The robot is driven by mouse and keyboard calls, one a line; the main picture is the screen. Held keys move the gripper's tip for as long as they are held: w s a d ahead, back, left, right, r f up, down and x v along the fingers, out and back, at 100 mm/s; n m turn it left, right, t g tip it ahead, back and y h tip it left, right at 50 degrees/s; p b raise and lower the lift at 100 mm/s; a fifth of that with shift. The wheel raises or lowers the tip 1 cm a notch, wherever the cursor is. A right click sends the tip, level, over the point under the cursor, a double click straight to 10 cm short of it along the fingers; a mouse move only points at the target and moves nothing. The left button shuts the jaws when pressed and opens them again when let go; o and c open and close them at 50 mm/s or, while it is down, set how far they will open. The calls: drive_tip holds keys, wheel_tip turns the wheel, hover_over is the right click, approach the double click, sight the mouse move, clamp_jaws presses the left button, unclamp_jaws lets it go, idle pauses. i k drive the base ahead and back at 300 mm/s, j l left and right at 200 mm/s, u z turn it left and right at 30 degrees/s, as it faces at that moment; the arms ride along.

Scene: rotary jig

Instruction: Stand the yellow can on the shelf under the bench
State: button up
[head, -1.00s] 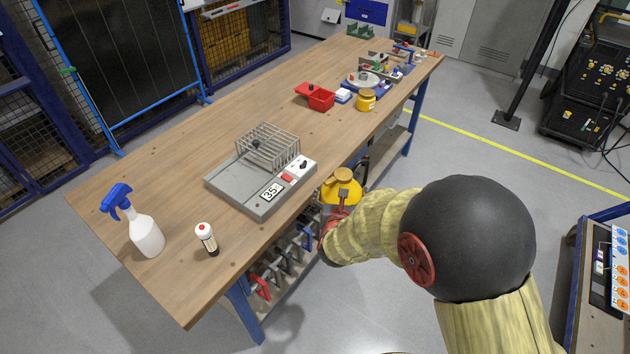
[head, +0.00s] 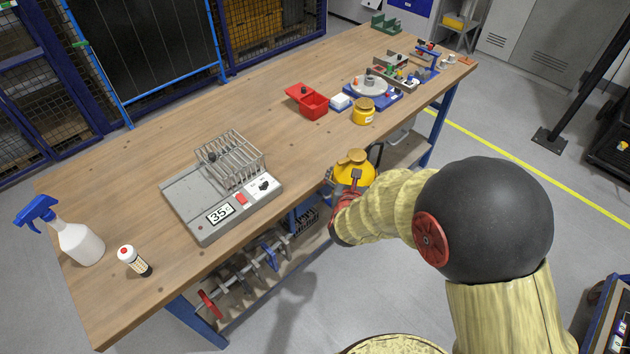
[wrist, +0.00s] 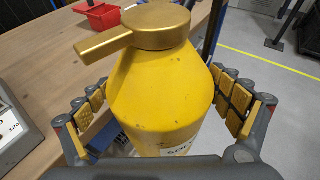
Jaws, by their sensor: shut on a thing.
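The yellow can (head: 353,172) has a brass-coloured cap with a side lever. It is upright in my gripper (head: 348,196), just off the bench's front edge. In the wrist view the can (wrist: 160,95) fills the middle, with padded fingers of my gripper (wrist: 165,108) on both sides. The can's underside is hidden. The shelf under the bench (head: 405,153) shows as a wooden board at the right end; much of it is hidden by the bench top and my arm.
The wooden bench (head: 130,185) carries a grey scale (head: 205,215), a spray bottle (head: 78,242), a red bin (head: 312,104) and a small yellow jar (head: 363,112). Under its near end is a rack of clamps (head: 250,268).

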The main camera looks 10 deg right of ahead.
sight(408, 148)
drive_tip(key=i+l, duration=0.15)
drive_tip(key=l, duration=0.3)
drive_tip(key=i+l+u, duration=0.15)
drive_tip(key=l, duration=0.3)
drive_tip(key=i+l, duration=0.2)
drive_tip(key=l, duration=0.3)
drive_tip(key=i+l+u, duration=0.15)
drive_tip(key=l, duration=0.3)
drive_tip(key=i+l, duration=0.1)
drive_tip(key=l, duration=0.4)
drive_tip(key=i+l+u, duration=0.15)
drive_tip(key=l, duration=0.85)
drive_tip(key=i+u, duration=0.05)
